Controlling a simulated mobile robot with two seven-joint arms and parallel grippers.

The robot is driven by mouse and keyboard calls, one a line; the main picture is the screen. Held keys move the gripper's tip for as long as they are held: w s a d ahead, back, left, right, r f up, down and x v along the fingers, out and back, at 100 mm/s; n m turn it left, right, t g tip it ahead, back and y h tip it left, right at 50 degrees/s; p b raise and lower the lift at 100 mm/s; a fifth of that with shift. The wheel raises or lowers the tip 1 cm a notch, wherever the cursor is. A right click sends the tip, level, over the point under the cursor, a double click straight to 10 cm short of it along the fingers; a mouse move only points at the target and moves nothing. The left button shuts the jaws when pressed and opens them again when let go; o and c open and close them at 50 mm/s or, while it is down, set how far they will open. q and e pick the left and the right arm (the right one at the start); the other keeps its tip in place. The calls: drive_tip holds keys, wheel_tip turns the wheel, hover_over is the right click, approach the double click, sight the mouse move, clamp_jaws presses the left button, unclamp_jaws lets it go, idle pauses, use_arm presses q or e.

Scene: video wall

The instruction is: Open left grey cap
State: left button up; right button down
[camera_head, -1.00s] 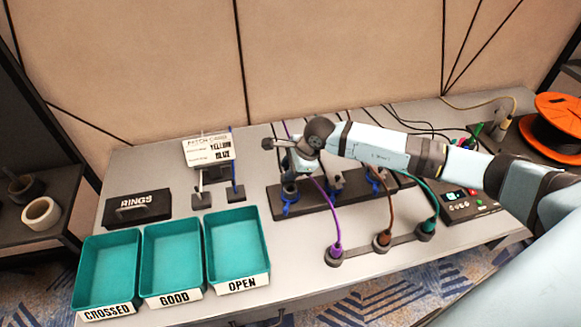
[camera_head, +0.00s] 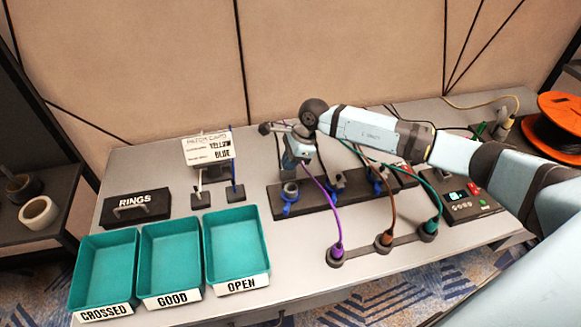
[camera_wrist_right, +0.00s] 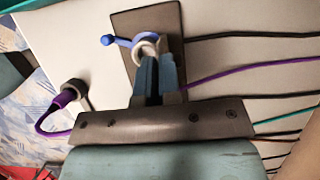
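The left grey cap (camera_head: 290,190) sits on the left socket of a dark panel, with a blue lever (camera_head: 285,208) beside it. My right gripper (camera_head: 298,158) is above it, apart from it in the head view. In the right wrist view, the fingers (camera_wrist_right: 157,62) point at the light grey round cap (camera_wrist_right: 149,42) and hide part of it. They show a narrow gap with nothing visible between them. The blue lever (camera_wrist_right: 122,41) extends left from the cap there. My left gripper is not in view.
More sockets with blue levers (camera_head: 375,187) stand to the right on the panel. Purple (camera_head: 325,195), brown and green cables rise from plugs in front of it. Teal trays (camera_head: 236,212) and a RINGS box (camera_head: 137,208) are at left. A control box (camera_head: 470,204) stands at right.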

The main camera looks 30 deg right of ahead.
drive_tip(key=shift+w+d+f+m+g+y+b, duration=0.1)
drive_tip(key=shift+w+d+m+g+y+b, duration=0.05)
drive_tip(key=shift+w+g+b, duration=0.4)
drive_tip(key=shift+w+d+f+m+g+y+b, duration=0.1)
drive_tip(key=shift+w+m+g+y+b, duration=0.05)
drive_tip(key=shift+w+g+b, duration=0.4)
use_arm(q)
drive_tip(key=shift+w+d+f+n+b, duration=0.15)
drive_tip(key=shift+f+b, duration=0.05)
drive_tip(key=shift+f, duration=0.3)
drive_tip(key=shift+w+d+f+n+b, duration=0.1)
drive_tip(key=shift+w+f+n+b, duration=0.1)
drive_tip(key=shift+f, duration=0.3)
use_arm(e)
drive_tip(key=shift+w+g, duration=0.15)
drive_tip(key=shift+g, duration=0.45)
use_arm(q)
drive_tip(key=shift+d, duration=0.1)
use_arm(e)
drive_tip(key=shift+d, duration=0.1)
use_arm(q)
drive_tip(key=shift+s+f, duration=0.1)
